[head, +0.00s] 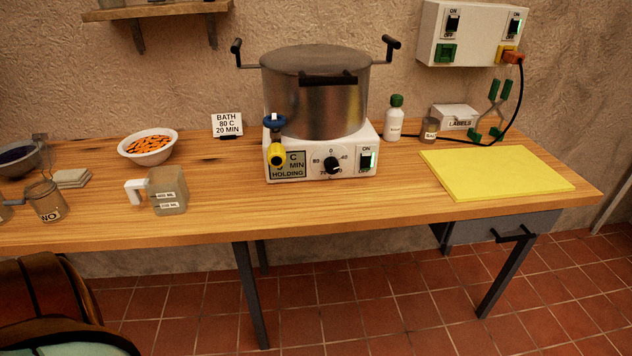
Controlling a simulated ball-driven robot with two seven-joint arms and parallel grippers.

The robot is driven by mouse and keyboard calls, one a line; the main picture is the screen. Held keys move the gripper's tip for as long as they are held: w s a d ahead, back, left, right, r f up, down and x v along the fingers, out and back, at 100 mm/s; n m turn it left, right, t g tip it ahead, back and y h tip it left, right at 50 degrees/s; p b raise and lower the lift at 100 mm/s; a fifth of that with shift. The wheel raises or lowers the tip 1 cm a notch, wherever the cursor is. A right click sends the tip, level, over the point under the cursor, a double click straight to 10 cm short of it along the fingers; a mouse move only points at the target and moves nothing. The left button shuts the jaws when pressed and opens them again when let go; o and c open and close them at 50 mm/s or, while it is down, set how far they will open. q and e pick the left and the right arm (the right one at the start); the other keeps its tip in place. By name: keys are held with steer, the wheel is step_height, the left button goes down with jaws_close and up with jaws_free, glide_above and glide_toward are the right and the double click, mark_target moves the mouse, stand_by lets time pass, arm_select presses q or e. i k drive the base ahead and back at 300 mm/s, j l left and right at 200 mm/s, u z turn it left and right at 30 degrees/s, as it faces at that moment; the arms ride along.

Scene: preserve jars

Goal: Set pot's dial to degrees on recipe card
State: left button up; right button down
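The pot (315,95) is a large lidded steel vessel on a white base (350,143), at the back of the wooden table. The dial's pointer is too small to read surely. The recipe card (227,125) stands left of the pot and reads BATH 80 C 20 MIN. The display (293,167) shows C, MIN and HOLDING; the yellow tap (276,154) hides its numbers. Neither gripper is in view.
The measuring jug (168,190), bowl of orange slices (148,147) and jar (46,201) stand left. A white bottle (394,120) and yellow mat (495,172) are right. The table before the dial is clear.

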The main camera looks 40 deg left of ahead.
mark_target(330, 165)
steer(key=i+u, duration=0.1)
steer(key=u, duration=0.4)
steer(key=i+l+u, duration=0.1)
steer(key=u, duration=0.4)
steer(key=l+u, duration=0.1)
steer(key=u, duration=0.4)
steer(key=i+l+u, duration=0.1)
steer(key=u, duration=0.4)
steer(key=i+l+u, duration=0.1)
steer(key=l+u, duration=0.35)
steer(key=l, duration=0.4)
steer(key=l+u, duration=0.5)
steer(key=l, duration=0.3)
